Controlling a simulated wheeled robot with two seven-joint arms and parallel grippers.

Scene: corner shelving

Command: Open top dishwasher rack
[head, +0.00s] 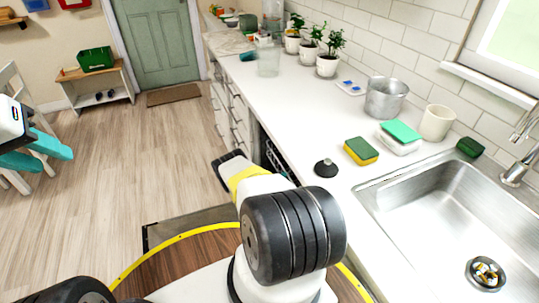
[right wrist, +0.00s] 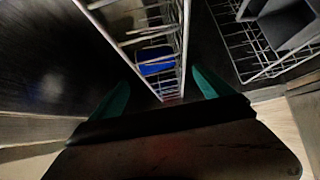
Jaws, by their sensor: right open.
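The dishwasher (head: 270,152) is a dark opening under the counter, with its door (head: 190,222) lowered. My right arm reaches down beside it, and its fingers are hidden in the head view. In the right wrist view my right gripper (right wrist: 160,92) is open, its green fingers spread on either side of the end of a wire rack (right wrist: 184,50). I cannot tell whether they touch it. A blue item (right wrist: 156,62) is in this rack. A second wire rack (right wrist: 228,38) is at upper right. My left gripper (head: 54,157) is open and empty at the far left.
The white counter (head: 290,110) above the dishwasher holds a sponge (head: 361,151), a black knob-like item (head: 326,168) and a metal pot (head: 386,97). A sink (head: 440,205) is at right. The wooden floor (head: 150,150) at left is mostly clear.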

